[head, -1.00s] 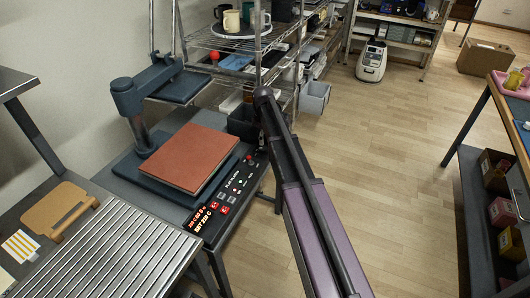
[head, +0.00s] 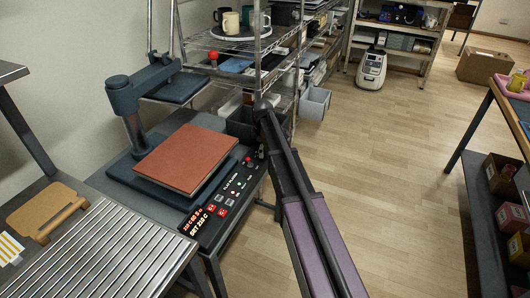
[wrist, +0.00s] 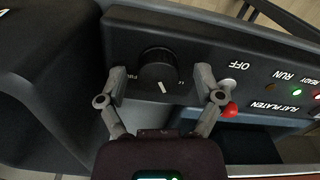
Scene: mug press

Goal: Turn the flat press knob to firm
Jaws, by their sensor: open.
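The flat press knob (wrist: 159,70) is a dark round knob on the black control panel (wrist: 262,52), seen upside down in the wrist view. Its white pointer line points down and slightly right. A partly hidden label starting "FI" shows left of the knob, and another label sits to its right. My gripper (wrist: 161,84) is open, with one fingertip on each side of the knob; whether they touch it I cannot tell. In the head view, the flat press (head: 128,98) stands at left with its control panel (head: 226,194); my arm hides the gripper there.
A red-tipped switch (wrist: 229,108) marked OFF sits just beside the right finger. The reddish-brown pad (head: 186,158) lies on the press base. A wire shelf (head: 270,50) stands behind the press. A slatted metal table (head: 110,252) is at front left.

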